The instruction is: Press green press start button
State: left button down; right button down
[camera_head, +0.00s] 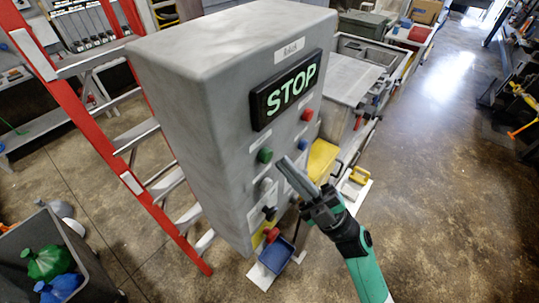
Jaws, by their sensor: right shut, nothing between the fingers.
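The green button (265,155) is on the front face of a grey control cabinet (190,110), below and left of the lit STOP sign (290,91). My right gripper (286,162) reaches in from the lower right, shut and empty. Its fingertips point up and left and appear just right of the green button and slightly lower. A small gap shows between them in the picture, but I cannot tell the depth. My left gripper is not in view.
A red button (307,114) and a blue button (303,145) sit on the cabinet's right side. More knobs are lower down, beside my gripper. A red ladder (93,125) stands left of the cabinet. A bin (97,262) with bags is at lower left.

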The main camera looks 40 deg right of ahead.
jog(key=shift+w, duration=0.45)
jog(key=shift+w+a, duration=0.15)
jog(key=shift+w, duration=0.35)
dwell(0.7)
jog(key=shift+s, duration=0.1)
jog(key=shift+s+d, duration=0.2)
jog(key=shift+s, duration=0.65)
jog(key=shift+p, duration=0.3)
jog(key=s, duration=0.1)
jog(key=s+p, duration=0.1)
jog(key=s, duration=0.1)
jog(key=s+d, duration=0.1)
jog(key=s, duration=0.1)
jog(key=shift+p, duration=0.35)
